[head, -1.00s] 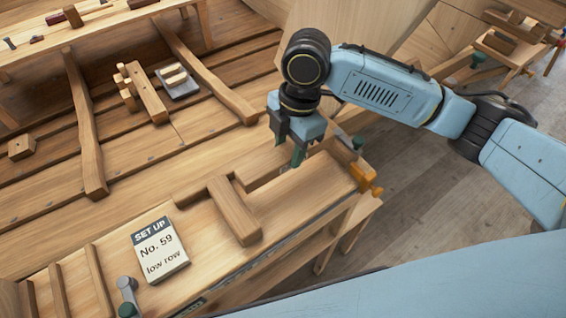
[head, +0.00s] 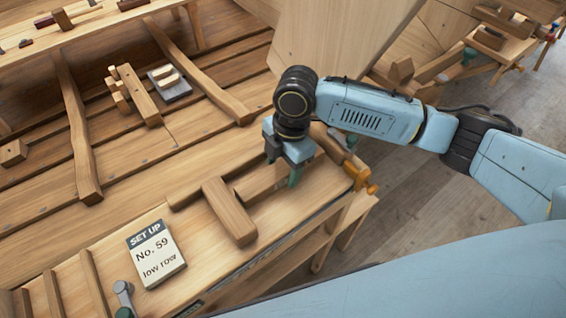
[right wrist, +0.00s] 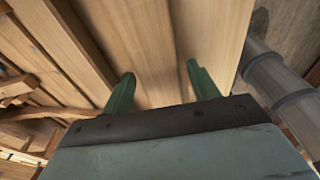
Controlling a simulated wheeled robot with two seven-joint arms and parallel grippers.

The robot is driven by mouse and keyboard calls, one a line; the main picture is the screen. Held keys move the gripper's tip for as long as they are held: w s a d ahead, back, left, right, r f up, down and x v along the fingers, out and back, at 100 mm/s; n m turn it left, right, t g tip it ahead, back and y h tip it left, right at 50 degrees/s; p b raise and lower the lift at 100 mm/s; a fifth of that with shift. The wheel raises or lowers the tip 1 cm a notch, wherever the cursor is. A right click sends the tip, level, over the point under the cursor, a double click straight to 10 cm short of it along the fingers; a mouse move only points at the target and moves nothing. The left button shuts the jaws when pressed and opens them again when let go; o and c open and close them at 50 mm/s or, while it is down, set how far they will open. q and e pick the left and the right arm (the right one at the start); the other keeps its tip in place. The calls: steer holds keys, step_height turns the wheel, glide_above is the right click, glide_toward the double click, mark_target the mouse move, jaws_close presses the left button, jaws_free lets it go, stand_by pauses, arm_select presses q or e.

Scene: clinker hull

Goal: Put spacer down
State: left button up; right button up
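The spacer (head: 262,184) is a plain light wooden block low over the bench top. One end is close to a short cross bar (head: 230,212); from this angle I cannot tell whether they touch. My right gripper (head: 293,178) is over the spacer's other end and hides it. Whether the spacer's underside rests on the bench is hidden. My left gripper is not in view.
An orange clamp (head: 361,179) sits at the bench's right end. The ribbed hull planking (head: 150,180) lies behind, with small blocks and a grey tray (head: 170,86).

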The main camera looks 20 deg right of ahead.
step_height(320, 180, up, 12)
steer(key=d, duration=0.1)
steer(key=shift+w+d+r, duration=0.15)
steer(key=shift+w+d, duration=0.2)
stand_by(1.4)
